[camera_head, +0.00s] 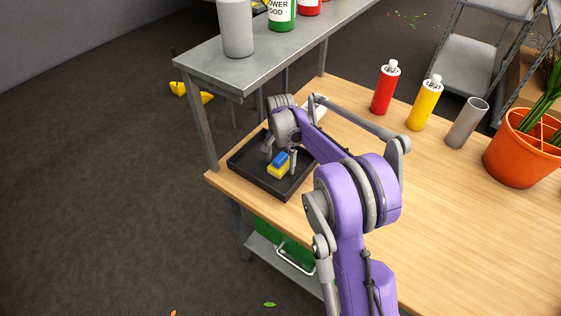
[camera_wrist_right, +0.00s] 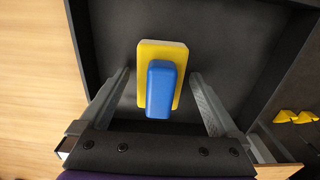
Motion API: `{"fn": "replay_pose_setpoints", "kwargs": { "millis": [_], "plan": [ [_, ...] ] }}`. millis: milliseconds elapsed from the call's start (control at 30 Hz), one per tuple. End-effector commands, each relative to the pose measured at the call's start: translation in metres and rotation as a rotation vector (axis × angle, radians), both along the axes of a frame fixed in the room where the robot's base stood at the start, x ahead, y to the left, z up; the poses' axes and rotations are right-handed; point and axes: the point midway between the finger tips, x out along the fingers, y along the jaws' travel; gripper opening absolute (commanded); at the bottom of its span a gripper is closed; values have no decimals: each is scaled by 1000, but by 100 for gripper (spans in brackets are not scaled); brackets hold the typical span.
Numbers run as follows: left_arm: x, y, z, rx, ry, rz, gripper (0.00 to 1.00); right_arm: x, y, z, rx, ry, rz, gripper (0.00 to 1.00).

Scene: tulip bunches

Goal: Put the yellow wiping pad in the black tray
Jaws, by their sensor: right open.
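The yellow wiping pad (camera_head: 274,172) with its blue handle (camera_head: 281,159) lies inside the black tray (camera_head: 258,185) at the left end of the wooden table. In the right wrist view the yellow pad (camera_wrist_right: 150,50) lies flat on the tray floor (camera_wrist_right: 215,50), its blue handle (camera_wrist_right: 160,90) on top. My right gripper (camera_head: 280,163) is over the tray with its fingers open on either side of the pad. In the wrist view a gap shows between each finger and the pad. My left gripper is not in view.
A red bottle (camera_head: 385,88), a yellow bottle (camera_head: 426,103), a grey cylinder (camera_head: 467,122) and an orange pot (camera_head: 519,150) stand along the table's far right. A grey metal shelf (camera_head: 275,58) with containers stands behind the tray. The front right of the wooden table (camera_head: 470,230) is clear.

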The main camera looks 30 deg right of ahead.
Motion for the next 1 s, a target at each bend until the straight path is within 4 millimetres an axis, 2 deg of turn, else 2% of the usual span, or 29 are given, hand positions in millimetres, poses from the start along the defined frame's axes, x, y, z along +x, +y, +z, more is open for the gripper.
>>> {"fn": "replay_pose_setpoints", "kwargs": {
  "millis": [167, 400, 533, 700, 1000],
  "plan": [
    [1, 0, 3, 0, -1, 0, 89, 0, 0, 14, 0, 0, 0, 97],
    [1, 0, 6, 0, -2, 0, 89, 0, 0, 56, 0, 0, 0, 97],
    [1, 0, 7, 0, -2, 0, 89, 0, 0, 71, 0, 0, 0, 97],
    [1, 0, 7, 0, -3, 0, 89, 0, 0, 79, 0, 0, 0, 97],
    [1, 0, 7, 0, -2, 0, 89, 0, 0, 79, 0, 0, 0, 97]
  ]
}}
